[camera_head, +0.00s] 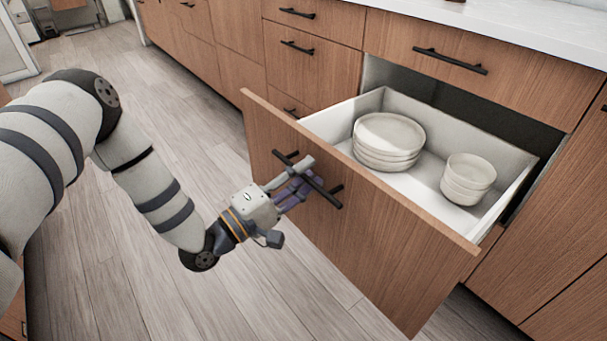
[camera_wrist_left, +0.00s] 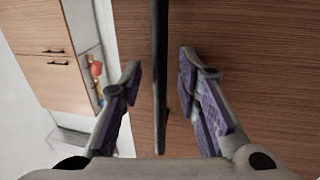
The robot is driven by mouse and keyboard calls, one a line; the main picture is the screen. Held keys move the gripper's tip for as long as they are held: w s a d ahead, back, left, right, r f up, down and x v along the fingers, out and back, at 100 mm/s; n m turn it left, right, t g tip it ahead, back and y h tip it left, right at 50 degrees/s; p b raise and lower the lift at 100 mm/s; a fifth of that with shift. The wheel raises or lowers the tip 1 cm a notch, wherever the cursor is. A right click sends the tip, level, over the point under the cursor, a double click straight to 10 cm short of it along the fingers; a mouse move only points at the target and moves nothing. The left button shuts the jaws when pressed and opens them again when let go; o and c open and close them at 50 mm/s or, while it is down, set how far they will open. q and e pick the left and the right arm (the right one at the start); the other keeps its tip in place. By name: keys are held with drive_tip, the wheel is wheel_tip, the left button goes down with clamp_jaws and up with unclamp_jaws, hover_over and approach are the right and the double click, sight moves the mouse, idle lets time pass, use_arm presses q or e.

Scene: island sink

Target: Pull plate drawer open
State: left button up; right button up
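The plate drawer (camera_head: 360,235) has a wooden front and stands well out from the cabinet. Its white inside shows a stack of plates (camera_head: 388,138) and a stack of bowls (camera_head: 467,178). My left gripper (camera_head: 306,177) is at the black bar handle (camera_head: 324,189) on the drawer front. In the left wrist view, the handle (camera_wrist_left: 160,85) runs between the two purple-padded fingers (camera_wrist_left: 159,68). The fingers are spread, with a visible gap on each side of the handle. My right gripper is not in view.
Closed wooden drawers (camera_head: 310,62) and a closed drawer (camera_head: 466,55) with black handles surround the opening. A white countertop (camera_head: 520,28) runs above. The wood floor (camera_head: 190,140) is clear around my left arm and beneath the drawer front.

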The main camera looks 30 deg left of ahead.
use_arm(q)
drive_tip(key=shift+s, duration=0.1)
drive_tip(key=v, duration=1.2)
